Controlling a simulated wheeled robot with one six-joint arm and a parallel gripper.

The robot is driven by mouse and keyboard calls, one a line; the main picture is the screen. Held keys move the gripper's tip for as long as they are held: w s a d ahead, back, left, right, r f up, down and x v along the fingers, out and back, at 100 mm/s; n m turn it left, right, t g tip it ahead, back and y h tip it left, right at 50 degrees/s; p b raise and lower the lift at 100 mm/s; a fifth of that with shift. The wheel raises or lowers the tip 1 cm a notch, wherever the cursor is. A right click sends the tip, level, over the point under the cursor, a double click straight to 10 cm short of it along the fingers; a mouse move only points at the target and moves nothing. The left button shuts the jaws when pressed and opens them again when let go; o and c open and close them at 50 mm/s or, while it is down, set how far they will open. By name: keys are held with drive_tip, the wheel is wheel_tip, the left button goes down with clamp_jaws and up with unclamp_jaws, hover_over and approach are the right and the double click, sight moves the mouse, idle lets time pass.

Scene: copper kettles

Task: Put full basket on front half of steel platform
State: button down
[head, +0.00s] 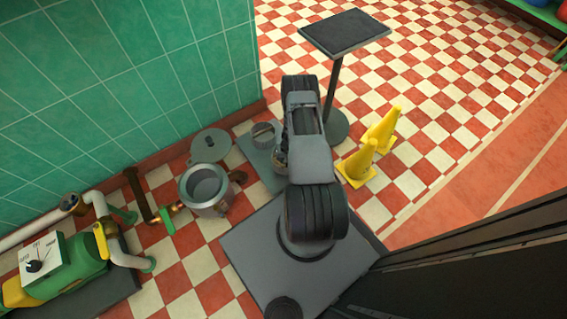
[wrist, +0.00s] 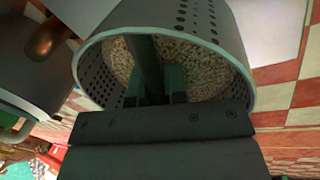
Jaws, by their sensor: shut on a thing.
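A perforated metal basket (wrist: 205,22) full of brown grain-like stuff (wrist: 205,72) fills the middle of the wrist view. My gripper (wrist: 158,85) is shut on the basket's dark upright bar, over the grain. In the head view my arm hides the gripper and most of the basket. A flat blue-grey plate, seemingly the steel platform (head: 261,170), lies left of my arm, partly hidden by it. A grey ring-shaped thing (head: 264,130) stands at its far end. I cannot tell whether the held basket touches the platform.
A steel pot (head: 207,190) with brown handles stands left of the platform, near a round lid (head: 210,145). Yellow cones (head: 358,162) and a dark-topped stand (head: 344,33) are to the right. A green tiled wall (head: 130,75) is behind; pipes (head: 100,205) are at left.

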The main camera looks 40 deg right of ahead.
wheel_tip(320, 180, down, 2)
drive_tip(key=shift+s+a+f+b, duration=0.1)
drive_tip(key=shift+f+b, duration=0.15)
drive_tip(key=shift+b, duration=0.3)
drive_tip(key=shift+r, duration=0.1)
drive_tip(key=c, duration=1.6)
unclamp_jaws()
drive_tip(key=shift+f, duration=0.2)
drive_tip(key=o, duration=0.5)
drive_tip(key=shift+c, duration=0.2)
drive_tip(key=shift+r, duration=0.1)
